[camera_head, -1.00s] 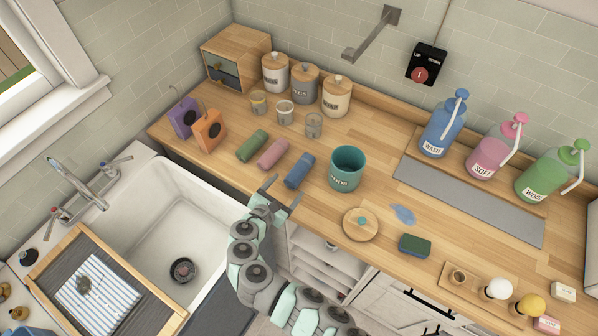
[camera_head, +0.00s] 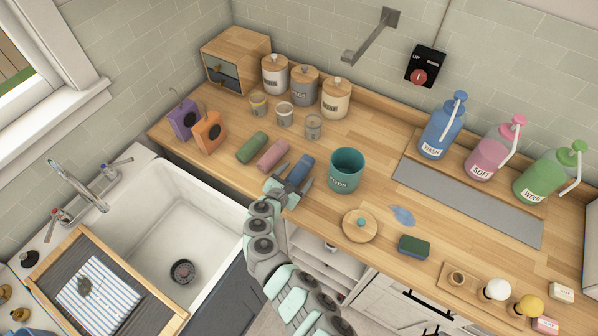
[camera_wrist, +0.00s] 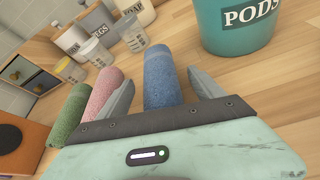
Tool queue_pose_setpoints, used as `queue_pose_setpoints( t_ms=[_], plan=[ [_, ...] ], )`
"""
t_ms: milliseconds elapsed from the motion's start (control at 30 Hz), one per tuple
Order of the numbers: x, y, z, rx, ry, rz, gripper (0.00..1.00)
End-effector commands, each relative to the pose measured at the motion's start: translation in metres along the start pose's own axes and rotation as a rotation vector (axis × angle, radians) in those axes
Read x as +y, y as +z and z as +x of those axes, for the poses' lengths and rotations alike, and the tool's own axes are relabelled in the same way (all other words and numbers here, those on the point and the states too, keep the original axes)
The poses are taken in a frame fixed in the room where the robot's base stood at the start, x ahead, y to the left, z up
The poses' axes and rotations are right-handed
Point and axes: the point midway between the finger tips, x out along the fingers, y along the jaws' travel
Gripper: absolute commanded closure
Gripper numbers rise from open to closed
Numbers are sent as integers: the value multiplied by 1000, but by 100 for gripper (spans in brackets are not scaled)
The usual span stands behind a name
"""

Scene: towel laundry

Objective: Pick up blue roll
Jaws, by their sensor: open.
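The blue roll (camera_head: 300,169) lies on the wooden counter, at the right end of a row with a pink roll (camera_head: 273,155) and a green roll (camera_head: 252,147). My gripper (camera_head: 293,174) is open, with one finger on each side of the blue roll. In the wrist view the blue roll (camera_wrist: 161,80) shows between the two spread fingers (camera_wrist: 160,92), and its near end is hidden behind the gripper body. The left finger sits between the blue roll and the pink roll (camera_wrist: 104,92). I cannot tell whether either finger touches a roll.
A teal PODS tub (camera_head: 345,172) stands close to the right of the blue roll. Small glass jars (camera_head: 285,114) and lidded canisters (camera_head: 304,85) stand behind. A round wooden lid (camera_head: 360,226) lies nearer the front edge. The sink (camera_head: 190,225) is at left.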

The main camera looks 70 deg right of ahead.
Motion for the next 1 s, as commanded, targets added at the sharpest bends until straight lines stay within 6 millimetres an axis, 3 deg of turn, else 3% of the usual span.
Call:
queue_pose_setpoints(
  t_ms=[167,867,1000],
  plan=[
    [0,0,0,0,0,0,30],
    [0,0,0,0,0,0,87],
    [0,0,0,0,0,0,89]
  ],
)
